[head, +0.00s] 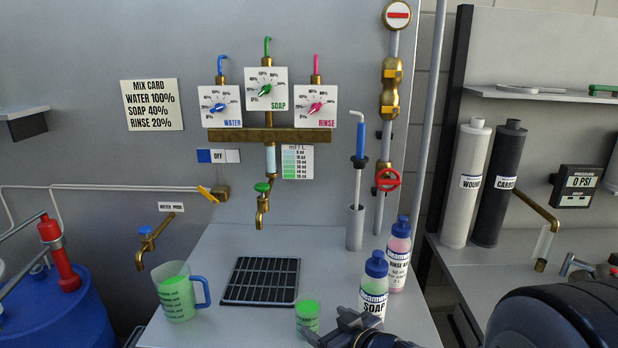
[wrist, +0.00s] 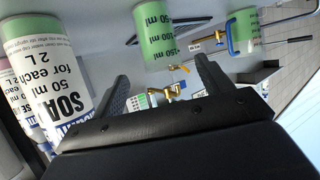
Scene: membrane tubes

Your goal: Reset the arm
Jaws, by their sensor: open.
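My gripper (head: 345,330) is at the bottom of the head view, in front of the soap bottle (head: 374,285) and to the right of a small green-filled cup (head: 307,315). In the wrist view the two dark fingers of my gripper (wrist: 160,85) are spread apart with nothing between them. The soap bottle also shows in the wrist view (wrist: 55,65) beside the left finger. The small cup (wrist: 157,35) shows beyond the fingertips, apart from them. Part of my arm fills the lower right of the head view.
A green-filled jug (head: 177,292) stands left of the black drain grid (head: 240,281). The pink rinse bottle (head: 398,256) stands behind the soap bottle. A brass tap (head: 262,205) hangs above the counter. The counter between grid and back wall is clear.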

